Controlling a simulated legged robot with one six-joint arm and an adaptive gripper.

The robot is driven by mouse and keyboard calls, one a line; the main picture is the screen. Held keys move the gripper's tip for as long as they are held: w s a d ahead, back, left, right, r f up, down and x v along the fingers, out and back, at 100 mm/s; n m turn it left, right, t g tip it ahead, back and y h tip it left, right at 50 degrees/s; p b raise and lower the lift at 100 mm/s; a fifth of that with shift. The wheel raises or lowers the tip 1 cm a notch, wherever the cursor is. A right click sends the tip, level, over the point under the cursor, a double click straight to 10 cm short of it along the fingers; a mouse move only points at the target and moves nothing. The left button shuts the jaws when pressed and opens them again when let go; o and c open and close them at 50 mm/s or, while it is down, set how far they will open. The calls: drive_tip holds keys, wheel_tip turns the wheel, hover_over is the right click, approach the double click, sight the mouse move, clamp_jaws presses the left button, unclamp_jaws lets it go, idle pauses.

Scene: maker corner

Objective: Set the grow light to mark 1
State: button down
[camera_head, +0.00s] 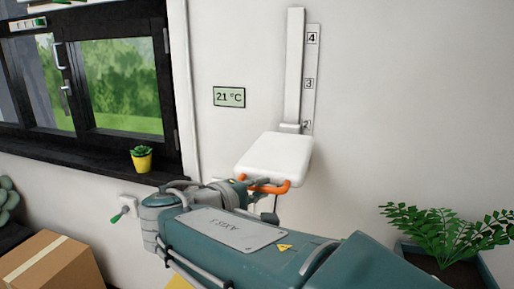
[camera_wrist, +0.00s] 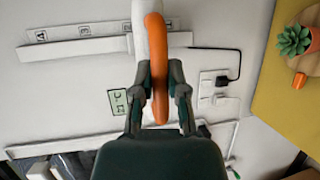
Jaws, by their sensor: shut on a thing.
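The grow light (camera_head: 273,158) is a white panel on a vertical white wall rail (camera_head: 294,70). Its sliding bracket is level with mark 2 (camera_head: 306,125), and marks 3 and 4 show above. An orange handle (camera_head: 268,187) is at the panel's front edge. My gripper is shut on this handle; in the wrist view my gripper's fingers (camera_wrist: 161,98) stand on both sides of the orange bar (camera_wrist: 155,55). In the head view the fingers are mostly hidden by my arm.
A "21 °C" display (camera_head: 229,97) hangs left of the rail. A yellow-potted plant (camera_head: 141,157) stands on the window sill. A cardboard box (camera_head: 52,263) is at lower left, a leafy plant (camera_head: 440,232) at lower right. The wrist view shows a wall socket with a black plug (camera_wrist: 221,82).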

wheel_tip(320, 180, down, 10)
idle(0.3)
drive_tip(key=shift+d, duration=0.1)
drive_tip(key=c, duration=0.6)
unclamp_jaws()
drive_tip(key=shift+c, duration=0.2)
drive_tip(key=shift+r, duration=0.1)
drive_tip(key=v, duration=1.2)
